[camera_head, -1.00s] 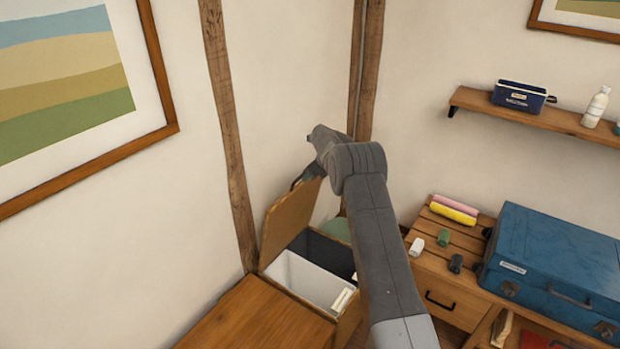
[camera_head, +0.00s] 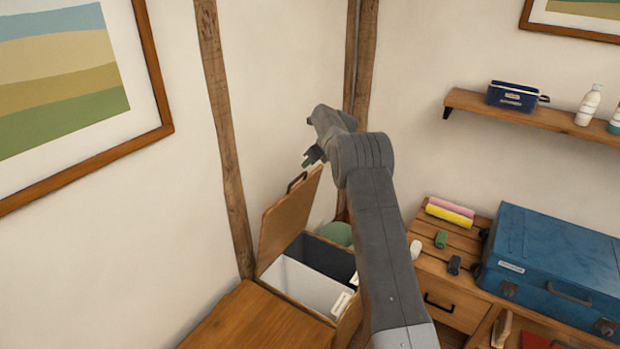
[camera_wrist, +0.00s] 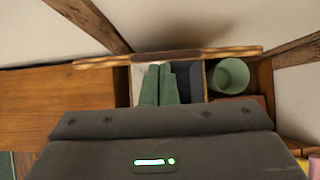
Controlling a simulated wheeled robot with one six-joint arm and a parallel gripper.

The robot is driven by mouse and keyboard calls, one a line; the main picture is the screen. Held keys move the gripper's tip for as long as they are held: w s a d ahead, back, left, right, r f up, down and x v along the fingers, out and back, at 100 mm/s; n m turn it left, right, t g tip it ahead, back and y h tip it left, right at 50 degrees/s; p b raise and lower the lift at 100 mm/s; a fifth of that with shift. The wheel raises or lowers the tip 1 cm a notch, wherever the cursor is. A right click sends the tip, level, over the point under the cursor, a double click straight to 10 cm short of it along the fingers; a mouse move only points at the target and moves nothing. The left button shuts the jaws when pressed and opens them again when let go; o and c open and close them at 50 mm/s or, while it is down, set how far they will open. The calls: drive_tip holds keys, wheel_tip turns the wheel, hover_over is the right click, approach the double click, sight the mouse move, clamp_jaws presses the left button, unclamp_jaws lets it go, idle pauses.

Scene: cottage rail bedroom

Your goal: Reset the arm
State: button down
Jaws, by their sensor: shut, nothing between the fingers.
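My gripper (camera_head: 312,157) is shut and empty, in the air just above the top edge of a raised wooden lid (camera_head: 288,222). A small gap shows between the fingers and the lid's dark handle (camera_head: 297,182). In the wrist view the green fingers (camera_wrist: 159,85) show over the open box below. The lid belongs to a wooden box with a white compartment (camera_head: 305,285) and a dark grey compartment (camera_head: 328,257). My arm bends at the elbow and covers part of the corner behind it.
A round green bin (camera_head: 337,234) stands behind the box. To the right is a wooden cabinet (camera_head: 450,305) with a blue case (camera_head: 550,262) and small items. A wall shelf (camera_head: 550,118) holds a navy pouch (camera_head: 515,97) and bottles. A wooden top (camera_head: 262,318) lies in front of the box.

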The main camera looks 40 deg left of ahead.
drive_tip(key=shift+a+r, duration=0.2)
drive_tip(key=shift+r, duration=0.3)
drive_tip(key=shift+a+r, duration=0.15)
drive_tip(key=shift+r, duration=0.35)
wheel_tip(320, 180, down, 10)
drive_tip(key=p, duration=0.2)
drive_tip(key=shift+a+r, duration=0.2)
drive_tip(key=shift+a, duration=0.15)
drive_tip(key=shift+s, duration=0.1)
